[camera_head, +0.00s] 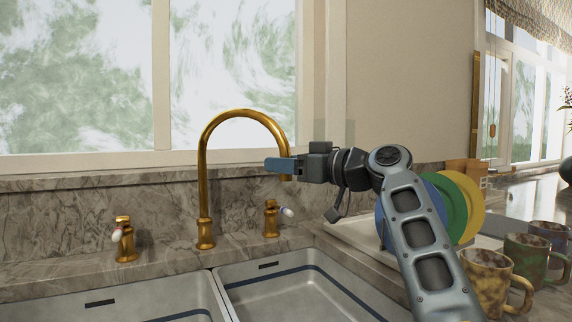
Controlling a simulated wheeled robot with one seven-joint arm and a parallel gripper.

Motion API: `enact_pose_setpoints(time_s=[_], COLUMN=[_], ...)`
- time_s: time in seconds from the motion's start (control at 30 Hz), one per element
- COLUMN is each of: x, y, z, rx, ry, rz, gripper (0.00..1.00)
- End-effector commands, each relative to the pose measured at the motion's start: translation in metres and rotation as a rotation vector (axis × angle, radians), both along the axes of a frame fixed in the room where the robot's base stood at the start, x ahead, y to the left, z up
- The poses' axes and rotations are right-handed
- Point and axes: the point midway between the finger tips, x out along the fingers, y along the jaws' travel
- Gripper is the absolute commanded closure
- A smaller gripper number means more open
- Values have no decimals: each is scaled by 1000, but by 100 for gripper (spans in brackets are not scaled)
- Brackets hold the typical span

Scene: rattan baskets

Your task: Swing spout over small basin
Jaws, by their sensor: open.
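The brass gooseneck spout (203,150) rises from its base between two basins and arches to the right, its tip hanging toward the right basin's side. The right basin (300,290) and the left basin (130,304) are both steel and cut off by the frame, so I cannot tell which is smaller. My gripper (280,165) comes in from the right with blue fingers at the spout's downturned end. A finger overlaps the tube in the picture. It is open; I cannot tell whether it touches the spout, and the other finger is hidden.
Brass handles stand left (124,240) and right (271,218) of the spout on the marble counter. A marble backsplash and window lie behind. Colored plates (467,205) stand in a white rack at the right, partly behind my arm. Several mugs (485,280) sit at front right.

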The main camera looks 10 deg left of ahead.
Motion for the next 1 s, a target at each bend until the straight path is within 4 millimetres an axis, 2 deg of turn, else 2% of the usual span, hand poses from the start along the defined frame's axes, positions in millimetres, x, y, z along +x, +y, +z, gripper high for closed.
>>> enact_pose_setpoints(time_s=[0.17, 0.43, 0.6, 1.0], x=[-3, -19, -26, -29], y=[-9, -50, -67, -73], z=[-1, -1, -1, 0], rx=[1, 1, 1, 0], ry=[-1, -1, 0, 0], rz=[-1, -3, -1, 0], gripper=[50, 50, 50, 50])
